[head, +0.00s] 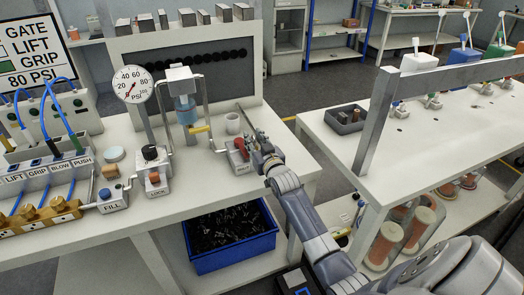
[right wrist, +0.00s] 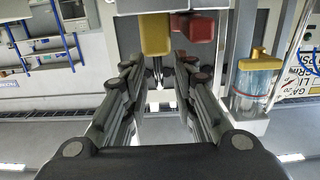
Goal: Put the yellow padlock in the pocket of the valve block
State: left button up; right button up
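The yellow padlock (right wrist: 155,33) shows at the top of the right wrist view, beside a red part (right wrist: 193,28). A thin metal piece below its yellow body looks like its shackle. I cannot pick out the padlock in the head view, where my gripper covers that spot. My right gripper (head: 250,141) is at the bench's right end, beside the small white block with a red part (head: 239,163), perhaps the valve block; no pocket can be made out. In the right wrist view its fingers (right wrist: 158,68) are apart, with the thin metal piece between them. My left gripper is out of view.
A blue bin (head: 232,252) sits below. Another white table (head: 430,150) is at right.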

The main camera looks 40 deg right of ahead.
jog(key=b+v, duration=0.1)
jog(key=v, duration=1)
jog(key=shift+f, duration=0.1)
jog(key=s+a+f+n+g+y, duration=0.25)
jog(key=a+f, duration=0.45)
jog(key=f, duration=0.4)
jog(key=s+a+f+n+g+y, duration=0.1)
jog(key=s+a+f+y, duration=0.15)
jog(key=a+f, duration=0.7)
jog(key=s+f+g, duration=0.2)
jog(key=s+f, duration=0.2)
jog(key=f, duration=0.4)
jog(key=s+f+g, duration=0.2)
jog(key=s+f, duration=0.3)
jog(key=f, duration=0.3)
jog(key=s+f+g, duration=0.2)
jog(key=s+f, duration=0.5)
jog(key=s, duration=0.5)
jog(key=s+f+n+g, duration=0.1)
jog(key=s+f+g, duration=0.2)
jog(key=s+f, duration=0.4)
jog(key=s+f+g, duration=0.3)
jog(key=s+f, duration=0.4)
jog(key=s, duration=0.9)
jog(key=shift+s+f+n+h, duration=0.2)
jog(key=shift+s+n+h, duration=0.1)
jog(key=shift+n+h, duration=0.1)
